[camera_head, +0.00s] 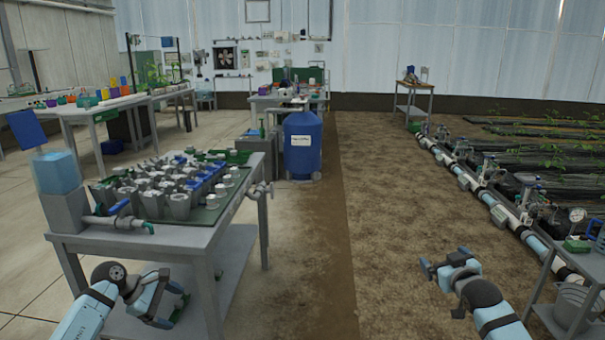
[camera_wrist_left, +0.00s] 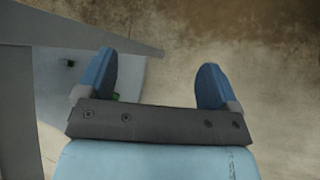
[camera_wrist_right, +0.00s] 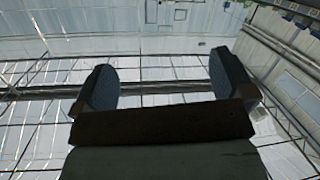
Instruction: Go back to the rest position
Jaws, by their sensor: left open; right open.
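My left gripper (camera_head: 178,304) is low at the left in the head view, in front of the near end of the grey skid table (camera_head: 150,243). In the left wrist view the left gripper (camera_wrist_left: 154,85) has its blue fingers wide apart with nothing between them, above the floor beside a grey table surface. My right gripper (camera_head: 442,290) is over the bare soil at the lower right. In the right wrist view the right gripper (camera_wrist_right: 163,88) points up toward the roof, its fingers apart and empty.
The table carries several grey fittings, a light blue container (camera_head: 57,172) and a pipe with a valve. A blue tank (camera_head: 303,150) stands behind it. A small cart (camera_head: 560,320) and a pipe run (camera_head: 478,190) are at the right. Soil between (camera_head: 345,230) is clear.

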